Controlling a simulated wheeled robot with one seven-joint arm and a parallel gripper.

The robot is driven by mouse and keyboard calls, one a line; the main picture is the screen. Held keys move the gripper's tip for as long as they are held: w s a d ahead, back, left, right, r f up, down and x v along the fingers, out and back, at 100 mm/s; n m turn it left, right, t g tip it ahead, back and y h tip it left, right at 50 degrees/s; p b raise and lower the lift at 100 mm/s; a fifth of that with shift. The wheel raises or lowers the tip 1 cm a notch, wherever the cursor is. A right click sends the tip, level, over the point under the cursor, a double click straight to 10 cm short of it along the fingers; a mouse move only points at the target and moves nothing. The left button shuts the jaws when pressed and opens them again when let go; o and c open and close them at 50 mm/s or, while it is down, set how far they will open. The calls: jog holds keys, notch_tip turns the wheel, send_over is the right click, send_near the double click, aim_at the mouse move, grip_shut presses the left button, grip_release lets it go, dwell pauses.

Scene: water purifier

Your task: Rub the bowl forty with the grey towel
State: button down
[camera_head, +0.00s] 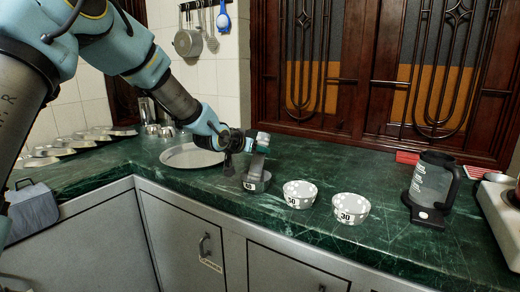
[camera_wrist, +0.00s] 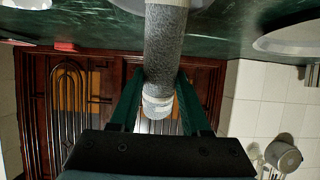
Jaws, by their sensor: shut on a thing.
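The grey towel (camera_head: 257,165) is a rolled, rough grey cylinder with a paler end. My gripper (camera_head: 262,141) is shut on its upper part. The towel also fills the middle of the wrist view (camera_wrist: 165,50) between my gripper's fingers (camera_wrist: 158,95). The bowl forty (camera_head: 252,187) is dark grey, labelled 40, and stands upright on the counter below my gripper. The towel's lower end reaches down to the bowl and appears to be inside its rim; exact contact is hidden. A bowl's pale edge shows at the top of the wrist view (camera_wrist: 130,5).
Two pale dotted bowls, one in the middle (camera_head: 300,195) and one to its right (camera_head: 350,208), stand right of the bowl forty. A round metal plate (camera_head: 190,156) lies to the left. A dark-handled jug (camera_head: 431,187) stands at the right on the green counter (camera_head: 300,240).

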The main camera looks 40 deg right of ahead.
jog(key=shift+s+a, duration=0.25)
jog(key=shift+a, duration=0.4)
jog(key=shift+s+b, duration=0.5)
jog(key=shift+b, duration=0.1)
jog(key=shift+s+d+b, duration=0.25)
jog(key=shift+s+b, duration=0.05)
jog(key=shift+s, duration=0.05)
jog(key=shift+w+d, duration=0.3)
jog(key=shift+d, duration=0.5)
jog(key=shift+w, duration=0.45)
jog(key=shift+w+a+p, duration=0.2)
jog(key=shift+w+p, duration=0.1)
jog(key=shift+p, duration=0.1)
jog(key=shift+w+a, duration=0.1)
jog(key=shift+a, duration=0.35)
jog(key=shift+s+a+b, duration=0.3)
jog(key=shift+s+a, duration=0.1)
